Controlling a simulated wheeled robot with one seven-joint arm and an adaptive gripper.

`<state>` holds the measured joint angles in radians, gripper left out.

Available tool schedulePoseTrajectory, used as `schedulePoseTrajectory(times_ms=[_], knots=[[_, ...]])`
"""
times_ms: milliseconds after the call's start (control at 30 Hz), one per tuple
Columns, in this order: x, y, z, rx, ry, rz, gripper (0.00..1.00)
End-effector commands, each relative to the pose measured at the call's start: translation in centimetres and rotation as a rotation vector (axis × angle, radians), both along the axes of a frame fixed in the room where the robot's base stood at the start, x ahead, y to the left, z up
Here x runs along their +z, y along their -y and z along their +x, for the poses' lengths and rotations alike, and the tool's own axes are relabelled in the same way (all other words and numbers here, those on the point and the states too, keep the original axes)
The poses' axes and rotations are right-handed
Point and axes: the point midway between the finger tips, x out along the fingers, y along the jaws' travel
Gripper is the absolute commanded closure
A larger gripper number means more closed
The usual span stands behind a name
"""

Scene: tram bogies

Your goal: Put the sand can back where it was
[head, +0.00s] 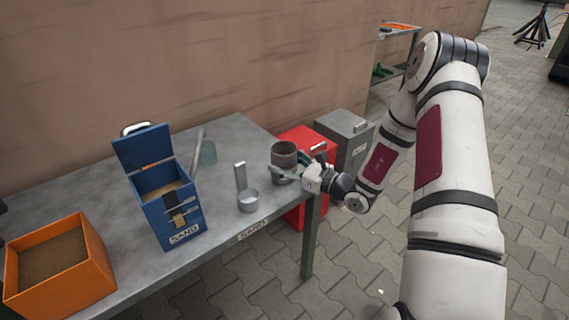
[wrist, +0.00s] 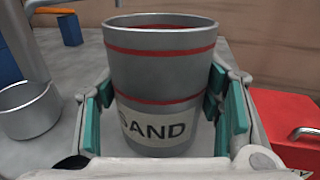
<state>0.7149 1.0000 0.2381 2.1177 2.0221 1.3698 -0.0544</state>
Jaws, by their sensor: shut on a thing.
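The sand can (head: 284,156) is a grey metal cup at the right end of the table. In the wrist view the sand can (wrist: 160,75) has two red bands and a label reading SAND, and it stands upright. My gripper (head: 298,172) is shut on it, with green finger pads (wrist: 228,105) on both sides. The can's mouth faces up and its inside looks reddish brown. Whether its base touches the table is hidden.
A small metal scoop cup (head: 248,201) stands left of the can. A blue SAND box (head: 170,215) with its lid up and an orange sand-filled box (head: 60,290) are further left. Red (head: 298,215) and grey (head: 350,130) bins stand beyond the table's right end.

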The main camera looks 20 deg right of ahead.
Motion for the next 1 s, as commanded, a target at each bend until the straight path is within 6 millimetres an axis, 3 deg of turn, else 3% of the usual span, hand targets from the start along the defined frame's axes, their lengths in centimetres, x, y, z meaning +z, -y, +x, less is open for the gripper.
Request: schedulePoseTrajectory(times_ms=[200, 233, 300, 700, 1000], knots=[[-0.3, 0.0, 0.0, 0.000, 0.001, 0.001, 0.71], [-0.3, 0.0, 0.0, 0.000, 0.000, 0.000, 0.33], [-0.2, 0.0, 0.0, 0.000, 0.000, 0.000, 0.20], [0.2, 0.0, 0.0, 0.000, 0.001, -0.001, 0.20], [0.2, 2.8, -4.5, -0.005, -0.002, 0.001, 0.20]])
